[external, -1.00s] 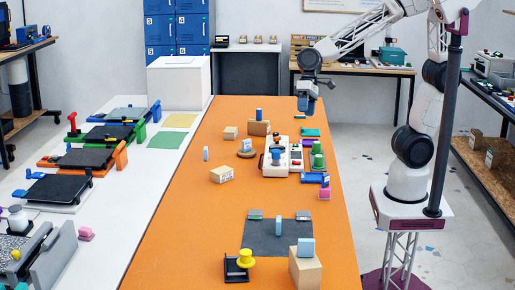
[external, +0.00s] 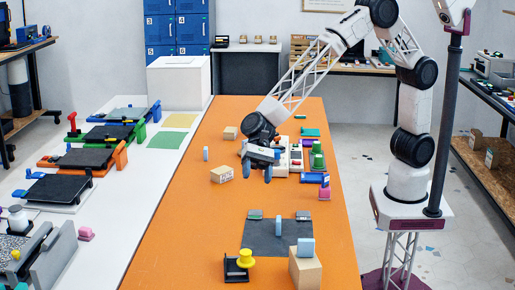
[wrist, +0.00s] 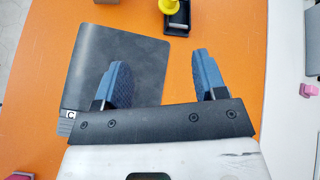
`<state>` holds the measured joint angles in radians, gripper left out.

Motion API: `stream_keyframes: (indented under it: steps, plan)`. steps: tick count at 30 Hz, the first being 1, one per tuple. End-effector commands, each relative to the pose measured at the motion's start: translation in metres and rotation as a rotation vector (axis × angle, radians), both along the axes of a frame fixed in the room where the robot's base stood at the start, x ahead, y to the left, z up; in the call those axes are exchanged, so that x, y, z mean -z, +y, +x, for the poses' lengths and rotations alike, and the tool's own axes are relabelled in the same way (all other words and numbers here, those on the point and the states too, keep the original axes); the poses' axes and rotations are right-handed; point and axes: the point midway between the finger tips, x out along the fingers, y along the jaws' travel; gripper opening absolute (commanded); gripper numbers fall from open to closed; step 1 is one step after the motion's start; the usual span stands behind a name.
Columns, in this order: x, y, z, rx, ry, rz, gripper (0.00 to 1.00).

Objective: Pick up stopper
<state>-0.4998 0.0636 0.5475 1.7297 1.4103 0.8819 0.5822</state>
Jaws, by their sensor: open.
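A yellow knobbed piece (external: 246,258), the likeliest stopper by shape, sits upright in a small black holder (external: 236,270) near the front of the orange table. In the wrist view, the yellow piece (wrist: 171,8) shows at the top edge, partly cut off, with the black holder (wrist: 178,22) around its lower part. My gripper (external: 256,174) is above the middle of the table, well behind the yellow piece, and points down. In the wrist view, my gripper (wrist: 160,60) has its two blue fingers spread apart, with nothing between them.
A dark mat (external: 262,242) lies beside the holder, with a light-blue upright piece (external: 279,225) at it. A wooden block (external: 305,270) with a light-blue piece on top stands right of the holder. Another wooden block (external: 222,174) lies left of my gripper. The table's left front is clear.

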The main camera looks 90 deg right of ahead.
Motion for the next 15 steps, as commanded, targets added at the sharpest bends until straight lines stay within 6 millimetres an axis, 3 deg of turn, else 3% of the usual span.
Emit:
stream_keyframes:
  steps: [1, 9, 15]
  plan:
    - [0.013, 0.017, 0.003, 0.017, 0.035, 0.014, 0.65]
    - [0.074, 0.100, 0.018, 0.140, 0.227, 0.101, 0.65]
    - [0.108, 0.141, 0.021, 0.207, 0.327, 0.142, 0.65]
